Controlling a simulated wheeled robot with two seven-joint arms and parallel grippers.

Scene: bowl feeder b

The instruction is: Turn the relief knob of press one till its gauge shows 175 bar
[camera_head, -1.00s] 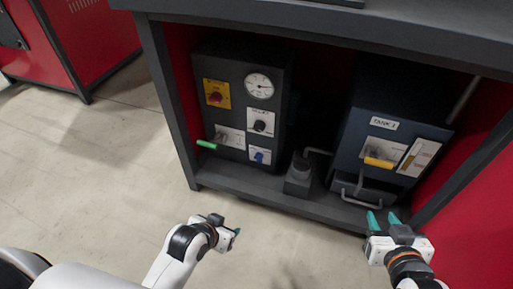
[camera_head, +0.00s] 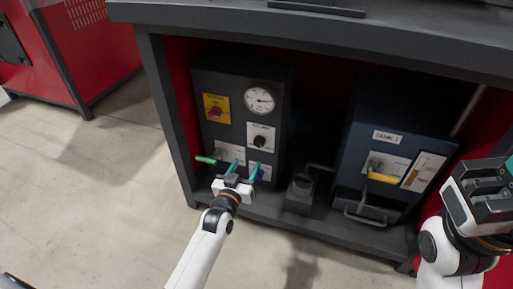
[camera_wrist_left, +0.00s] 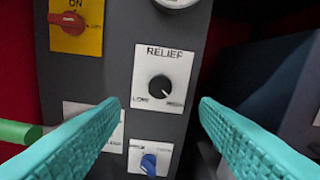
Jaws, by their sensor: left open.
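The relief knob (camera_head: 260,141) is a black round knob on a white plate, in the middle of the dark press panel (camera_head: 283,100). In the left wrist view the relief knob (camera_wrist_left: 160,87) sits between and beyond my fingertips, with the word RELIEF above it. The white round gauge (camera_head: 259,100) is above it; its reading is too small to tell. My left gripper (camera_head: 243,168) is open and empty, with teal fingers, in front of the lower panel and apart from the knob. My right gripper (camera_head: 490,190) is at the right edge; its fingers are not clearly shown.
A red switch (camera_head: 215,113) on a yellow plate is at upper left. A green-handled lever (camera_head: 205,160) sticks out at left. A blue knob (camera_wrist_left: 149,163) is below the relief knob. The blue tank unit (camera_head: 415,142) with a yellow handle (camera_head: 382,177) stands at right.

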